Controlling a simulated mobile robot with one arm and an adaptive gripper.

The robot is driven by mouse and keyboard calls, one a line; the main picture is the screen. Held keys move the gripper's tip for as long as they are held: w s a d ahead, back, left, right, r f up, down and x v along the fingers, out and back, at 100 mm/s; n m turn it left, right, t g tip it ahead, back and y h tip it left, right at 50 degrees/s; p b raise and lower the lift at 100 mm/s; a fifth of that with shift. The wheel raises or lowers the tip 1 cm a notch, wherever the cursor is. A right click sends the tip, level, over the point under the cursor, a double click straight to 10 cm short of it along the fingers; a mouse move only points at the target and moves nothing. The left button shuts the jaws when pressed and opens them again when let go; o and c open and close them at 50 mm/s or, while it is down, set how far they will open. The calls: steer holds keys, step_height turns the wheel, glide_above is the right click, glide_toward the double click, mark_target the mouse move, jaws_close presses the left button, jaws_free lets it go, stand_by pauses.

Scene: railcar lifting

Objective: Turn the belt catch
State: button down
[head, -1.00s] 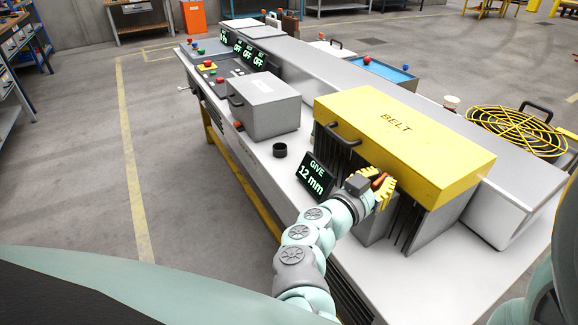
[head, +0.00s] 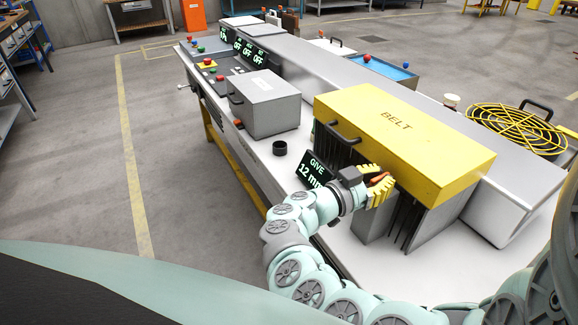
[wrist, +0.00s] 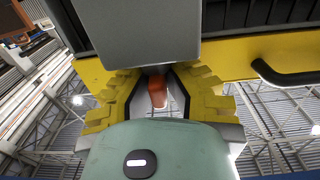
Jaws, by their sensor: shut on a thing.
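The yellow belt cover (head: 410,140), marked BELT, sits over dark slats on the long grey machine. The belt catch (head: 380,177) is a small orange-red lever just below the cover's front edge. My gripper (head: 378,186) has yellow ridged fingers and is at the catch, shut on it. In the wrist view the orange catch (wrist: 157,90) stands between the two yellow fingers, partly hidden by my gripper's body. A grey block (wrist: 138,32) covers the top middle of that view.
A display (head: 314,173) reading GIVE 12 mm stands left of my gripper. A black handle (head: 342,134) is on the cover's front. A grey box (head: 264,103) and a black ring (head: 279,148) are farther left. A yellow round guard (head: 515,128) is at the right.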

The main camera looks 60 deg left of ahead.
steer(key=shift+f, duration=0.15)
steer(key=c, duration=1.3)
jaws_free()
steer(key=shift+w, duration=0.1)
steer(key=s+a, duration=0.1)
steer(key=s, duration=1.1)
